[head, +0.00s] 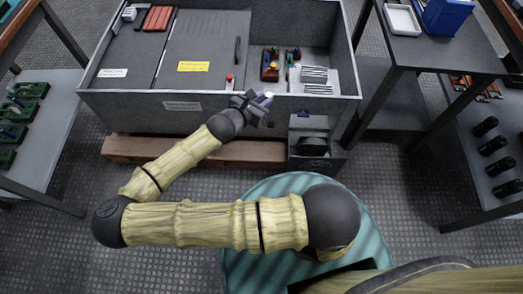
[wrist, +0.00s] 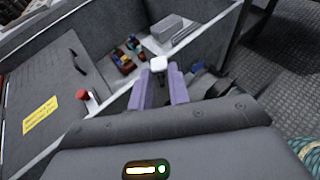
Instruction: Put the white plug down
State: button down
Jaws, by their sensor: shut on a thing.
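The white plug (wrist: 158,63) sits between the purple fingertips of my gripper (wrist: 160,88) in the wrist view. The fingers are shut on it. In the head view my gripper (head: 262,98) is at the front wall of the big grey cabinet (head: 130,97), near its top edge. The plug shows there only as a small pale spot (head: 268,95) at the fingertips. Its lower part is hidden by the fingers.
The cabinet's open right bay holds red-and-green parts (head: 270,65) and a grey finned block (head: 314,75). A red knob (head: 229,78) stands on its left panel. A dark open box (head: 312,140) stands below its front.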

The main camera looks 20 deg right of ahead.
jog(key=m+g+h+b, duration=0.1)
jog(key=m+g+b, duration=0.1)
jog(key=b, duration=1.3)
send_over(261, 154)
notch_tip(261, 154, down, 27)
jog(key=shift+w+r, duration=0.15)
jog(key=shift+h, duration=0.3)
notch_tip(261, 154, down, 6)
jog(key=b, duration=0.4)
notch_tip(261, 154, down, 4)
jog(key=b, duration=0.3)
jog(key=shift+f, duration=0.6)
